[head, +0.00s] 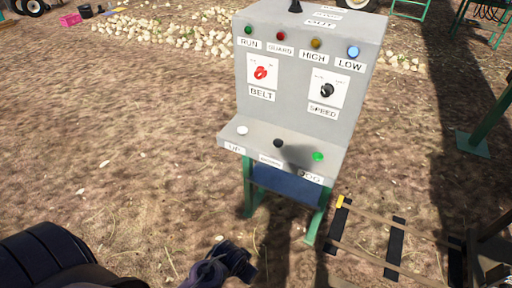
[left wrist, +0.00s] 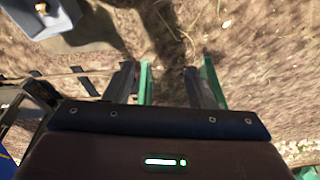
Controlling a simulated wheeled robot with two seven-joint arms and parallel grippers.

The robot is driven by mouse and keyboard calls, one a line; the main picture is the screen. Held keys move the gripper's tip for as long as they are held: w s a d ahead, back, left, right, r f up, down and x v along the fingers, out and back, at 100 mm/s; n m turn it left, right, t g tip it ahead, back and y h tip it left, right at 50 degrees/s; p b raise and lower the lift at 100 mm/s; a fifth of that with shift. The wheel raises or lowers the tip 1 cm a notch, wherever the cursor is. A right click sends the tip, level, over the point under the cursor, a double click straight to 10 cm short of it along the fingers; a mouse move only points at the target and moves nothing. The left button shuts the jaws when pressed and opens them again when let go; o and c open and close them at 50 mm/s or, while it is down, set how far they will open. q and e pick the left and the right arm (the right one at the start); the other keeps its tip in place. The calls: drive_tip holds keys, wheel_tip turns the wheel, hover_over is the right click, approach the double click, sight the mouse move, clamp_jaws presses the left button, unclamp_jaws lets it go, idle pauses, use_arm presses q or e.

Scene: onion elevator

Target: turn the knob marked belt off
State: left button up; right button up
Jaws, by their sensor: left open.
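The red belt knob (head: 261,72) sits on a white plate above the BELT label, on the upright face of a grey control box (head: 285,120). The small marks around it are too small to read. My left gripper (head: 236,264) is low at the bottom of the head view, in front of and below the box, well apart from the knob. In the left wrist view the left gripper (left wrist: 160,84) is open and empty, over bare ground. The knob does not show in the left wrist view. My right gripper is not in view.
A black speed knob (head: 327,90) is right of the belt knob, with coloured lamps above. A lower ledge holds a white button (head: 242,130), a black knob (head: 278,143) and a green button (head: 318,156). Green legs (head: 315,226) carry the box. A slatted frame (head: 395,255) lies right.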

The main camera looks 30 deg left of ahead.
use_arm(q)
wheel_tip(320, 180, up, 9)
drive_tip(key=w+t, duration=0.1)
drive_tip(key=w, duration=0.2)
drive_tip(key=n+t, duration=0.2)
drive_tip(key=t, duration=1.2)
approach(258, 76)
drive_tip(key=w, duration=0.2)
drive_tip(key=shift+w+p, duration=0.7)
drive_tip(key=shift+w, duration=2.7)
drive_tip(key=c, duration=1)
